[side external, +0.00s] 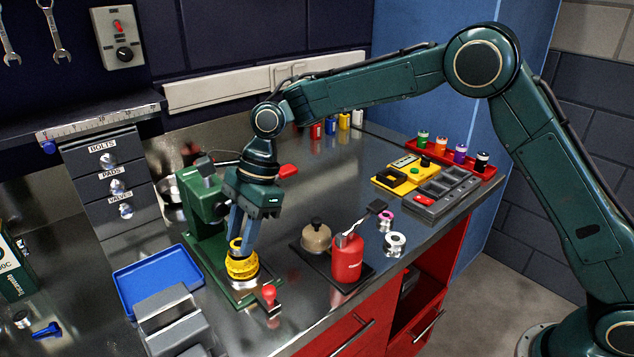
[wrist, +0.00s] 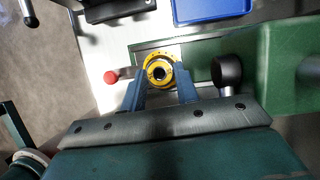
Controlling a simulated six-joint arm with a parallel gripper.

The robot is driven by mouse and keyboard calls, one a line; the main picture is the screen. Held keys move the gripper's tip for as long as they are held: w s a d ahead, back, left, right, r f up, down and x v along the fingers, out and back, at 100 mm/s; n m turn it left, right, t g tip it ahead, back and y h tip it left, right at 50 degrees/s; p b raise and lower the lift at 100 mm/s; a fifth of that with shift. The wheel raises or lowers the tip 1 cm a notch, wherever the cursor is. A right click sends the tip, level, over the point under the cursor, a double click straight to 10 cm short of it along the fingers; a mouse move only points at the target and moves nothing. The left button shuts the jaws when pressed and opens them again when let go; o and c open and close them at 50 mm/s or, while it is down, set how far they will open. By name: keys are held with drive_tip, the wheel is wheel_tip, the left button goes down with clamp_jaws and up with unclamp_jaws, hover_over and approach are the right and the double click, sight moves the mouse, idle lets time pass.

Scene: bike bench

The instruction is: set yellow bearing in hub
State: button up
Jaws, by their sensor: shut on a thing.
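My gripper (side external: 242,246) points down over the green press at the bench's front. Its blue fingers are shut on the yellow bearing (side external: 236,243), a small ring at the fingertips. In the wrist view, the yellow bearing (wrist: 152,66) shows as a ring with a dark bore between the fingers (wrist: 160,88). A wider yellow part, which looks like the hub (side external: 242,267), is directly below it on a silver seat of the press base. The bearing looks upright and very close above the hub. I cannot tell whether they touch, because the fingers partly cover them.
The green press column (side external: 200,205) stands close behind my gripper. A red knob (side external: 269,293) is at the front of its base. A blue tray (side external: 157,280) and a grey block (side external: 172,318) are at left.

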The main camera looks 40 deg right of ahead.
drive_tip(key=shift+f, duration=0.15)
drive_tip(key=o, duration=0.7)
drive_tip(key=v, duration=1.1)
idle(0.9)
idle(0.4)
